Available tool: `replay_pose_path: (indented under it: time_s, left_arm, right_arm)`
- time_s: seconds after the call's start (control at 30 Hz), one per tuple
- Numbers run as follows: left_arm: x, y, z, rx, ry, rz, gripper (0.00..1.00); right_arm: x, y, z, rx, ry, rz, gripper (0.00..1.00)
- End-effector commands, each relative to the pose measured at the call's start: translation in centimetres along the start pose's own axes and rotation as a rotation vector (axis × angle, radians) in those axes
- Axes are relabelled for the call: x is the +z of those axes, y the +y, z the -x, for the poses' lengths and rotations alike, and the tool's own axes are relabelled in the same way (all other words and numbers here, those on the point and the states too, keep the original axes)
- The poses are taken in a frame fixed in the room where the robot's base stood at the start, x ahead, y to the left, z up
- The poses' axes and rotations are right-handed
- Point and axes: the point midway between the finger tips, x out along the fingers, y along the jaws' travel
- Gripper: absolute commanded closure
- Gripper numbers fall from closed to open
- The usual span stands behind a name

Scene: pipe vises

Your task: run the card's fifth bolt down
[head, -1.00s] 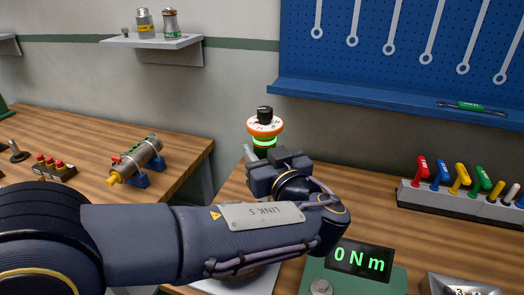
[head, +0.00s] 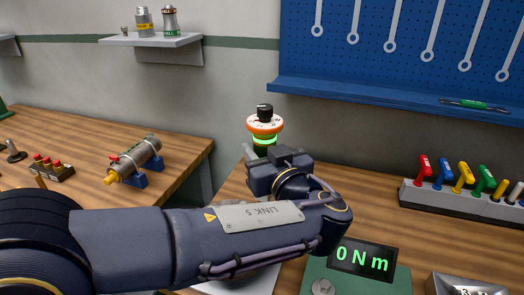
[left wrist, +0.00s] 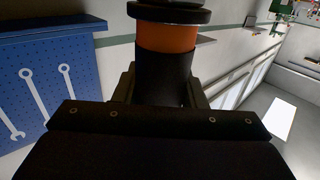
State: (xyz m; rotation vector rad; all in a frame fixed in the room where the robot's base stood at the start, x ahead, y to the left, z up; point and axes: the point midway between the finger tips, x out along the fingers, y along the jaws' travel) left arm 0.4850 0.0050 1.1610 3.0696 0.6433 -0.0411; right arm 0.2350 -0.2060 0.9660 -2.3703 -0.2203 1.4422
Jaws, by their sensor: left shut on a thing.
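My left gripper (left wrist: 163,88) is shut on a driver-like tool (left wrist: 167,70), which has a black grip and an orange band in the left wrist view. In the head view the top of this tool (head: 265,124) shows above the gripper: a white and orange dial, a black knob and a lit green ring. It stands about upright. The tool's lower end, and whatever lies under it, are hidden behind my left arm. No bolt or vise can be made out there, and I cannot tell whether the tool touches one. My right gripper is out of view.
A green readout box (head: 362,260) shows 0 N m at front right. A rack of coloured-handled tools (head: 465,205) stands on the right bench. A cylinder on blue supports (head: 137,160) and red buttons (head: 48,165) are on the left bench. A blue pegboard (head: 400,50) holds wrenches.

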Motion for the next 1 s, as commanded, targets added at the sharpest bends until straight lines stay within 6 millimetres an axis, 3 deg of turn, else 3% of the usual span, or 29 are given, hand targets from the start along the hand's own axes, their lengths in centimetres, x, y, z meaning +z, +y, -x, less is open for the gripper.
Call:
replay_pose_path:
  time_s: [1.0]
  left_arm:
    - [0.34,-0.02,-0.01,0.0,0.004,0.004,0.99]
  right_arm:
    - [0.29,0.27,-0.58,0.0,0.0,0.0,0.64]
